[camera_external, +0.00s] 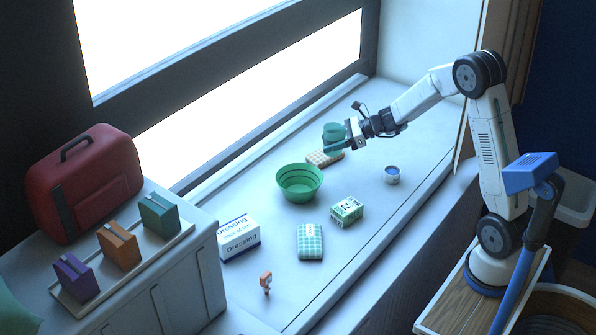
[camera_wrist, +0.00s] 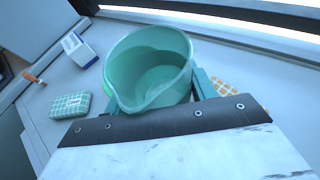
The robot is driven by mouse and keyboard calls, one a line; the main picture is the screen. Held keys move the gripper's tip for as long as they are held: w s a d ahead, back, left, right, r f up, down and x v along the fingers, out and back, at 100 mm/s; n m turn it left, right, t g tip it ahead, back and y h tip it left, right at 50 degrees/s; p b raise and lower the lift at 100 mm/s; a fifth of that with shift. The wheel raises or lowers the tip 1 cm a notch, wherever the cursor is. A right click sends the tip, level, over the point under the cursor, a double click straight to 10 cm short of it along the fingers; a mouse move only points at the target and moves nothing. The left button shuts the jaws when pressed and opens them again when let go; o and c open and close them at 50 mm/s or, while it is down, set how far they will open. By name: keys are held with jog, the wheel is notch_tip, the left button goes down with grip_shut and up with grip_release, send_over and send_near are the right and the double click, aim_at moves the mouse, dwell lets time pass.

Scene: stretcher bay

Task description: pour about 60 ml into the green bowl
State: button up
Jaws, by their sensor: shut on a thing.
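A green jug (camera_external: 334,131) with a pouring lip is at my gripper (camera_external: 343,143); it fills the middle of the wrist view (camera_wrist: 146,68). My gripper is shut on the jug, with a finger showing at its right side in the wrist view (camera_wrist: 205,88). The jug looks roughly upright. I cannot tell how much liquid is inside. The green bowl (camera_external: 300,182) stands on the sill, nearer the camera and left of the jug in the external view, apart from it. In the wrist view the jug hides most or all of the bowl.
An orange checked cloth (camera_external: 325,157) lies below my gripper. A small blue-topped cup (camera_external: 392,176), green box (camera_external: 346,210), teal checked packet (camera_external: 311,242), dressing box (camera_external: 239,238) and small orange item (camera_external: 266,282) surround the bowl. The window frame (camera_external: 250,138) borders the sill.

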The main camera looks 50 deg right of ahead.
jog(key=w+a+f+n+g+y, duration=0.1)
jog(key=w+n, duration=0.1)
jog(key=w, duration=0.2)
jog(key=w+a+f+n+g+y, duration=0.1)
jog(key=w+a+f+g, duration=0.1)
jog(key=w, duration=0.3)
jog(key=w+a+f+n+g+y, duration=0.2)
jog(key=w, duration=0.2)
jog(key=shift+w+f+n, duration=0.25)
jog(key=shift+w+n, duration=0.05)
jog(key=shift+w, duration=0.05)
jog(key=shift+w+a+f+n+g, duration=0.3)
jog(key=shift+w+f+g, duration=0.1)
jog(key=shift+w+f, duration=0.05)
jog(key=s+a+r+n+t+h, duration=0.2)
jog(key=s+r+n+t+h, duration=0.1)
jog(key=n, duration=0.3)
jog(key=shift+s+a+r+n+t, duration=0.15)
jog(key=shift+s+r+n+t, duration=0.15)
jog(key=shift+r+t, duration=0.6)
jog(key=shift+f, duration=0.15)
